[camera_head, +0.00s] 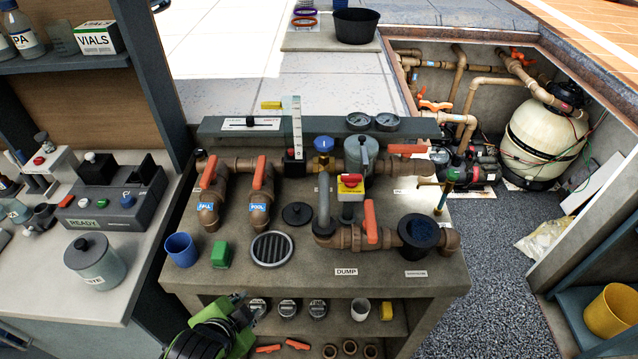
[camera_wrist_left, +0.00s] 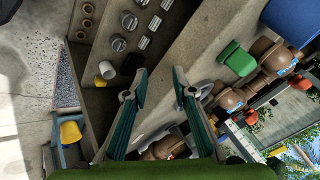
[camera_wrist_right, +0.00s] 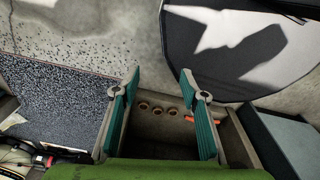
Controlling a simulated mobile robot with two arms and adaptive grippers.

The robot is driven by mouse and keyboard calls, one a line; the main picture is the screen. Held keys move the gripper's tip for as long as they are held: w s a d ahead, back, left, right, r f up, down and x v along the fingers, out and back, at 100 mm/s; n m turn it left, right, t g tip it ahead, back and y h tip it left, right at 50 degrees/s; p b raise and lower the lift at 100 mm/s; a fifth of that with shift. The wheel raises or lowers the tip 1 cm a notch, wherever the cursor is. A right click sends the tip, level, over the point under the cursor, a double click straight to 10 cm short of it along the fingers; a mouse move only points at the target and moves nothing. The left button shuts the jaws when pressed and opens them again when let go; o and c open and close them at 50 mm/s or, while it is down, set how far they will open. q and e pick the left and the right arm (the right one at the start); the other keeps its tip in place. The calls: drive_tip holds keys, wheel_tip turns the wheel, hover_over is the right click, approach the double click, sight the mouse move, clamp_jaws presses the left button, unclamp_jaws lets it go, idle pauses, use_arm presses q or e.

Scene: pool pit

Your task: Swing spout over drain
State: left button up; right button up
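A thin copper-coloured spout (camera_head: 444,195) hangs at the right end of the bench's pipework, its lower end near a dark round cup (camera_head: 418,230) set in brown pipe. A round slotted drain grate (camera_head: 272,249) lies on the bench top at the front, left of the DUMP label. I cannot tell for certain which opening is the drain. My left gripper (camera_head: 240,302) is below the bench's front edge, apart from both; in the left wrist view (camera_wrist_left: 158,88) its fingers are open and empty. My right gripper (camera_wrist_right: 160,85) is open and empty, outside the head view.
Orange-handled valves (camera_head: 370,221), a blue cup (camera_head: 181,249) and a green block (camera_head: 221,255) stand on the bench (camera_head: 300,277). Its lower shelf holds gauges and a white cup (camera_head: 360,310). A counter (camera_head: 90,290) is at left; gravel (camera_head: 480,260) lies at right.

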sight(324, 190)
use_arm(q)
drive_tip(key=w+d+r+m+t, duration=0.1)
drive_tip(key=w+r+m, duration=0.1)
drive_tip(key=w+d+r+m+t, duration=0.1)
drive_tip(key=w+d+r+m, duration=0.1)
drive_tip(key=r+m, duration=0.1)
drive_tip(key=w+d+r+m+t+h, duration=0.1)
drive_tip(key=w+d+r+m, duration=0.1)
drive_tip(key=shift+w+r+m+t, duration=0.25)
drive_tip(key=shift+r+m+t, duration=0.05)
drive_tip(key=w+d+r+m+t+h, duration=0.3)
drive_tip(key=d+r+m, duration=0.4)
drive_tip(key=r+m, duration=0.25)
drive_tip(key=p+x, duration=0.3)
drive_tip(key=x, duration=1)
drive_tip(key=shift+w+d+f, duration=0.25)
drive_tip(key=shift+w, duration=0.05)
clamp_jaws()
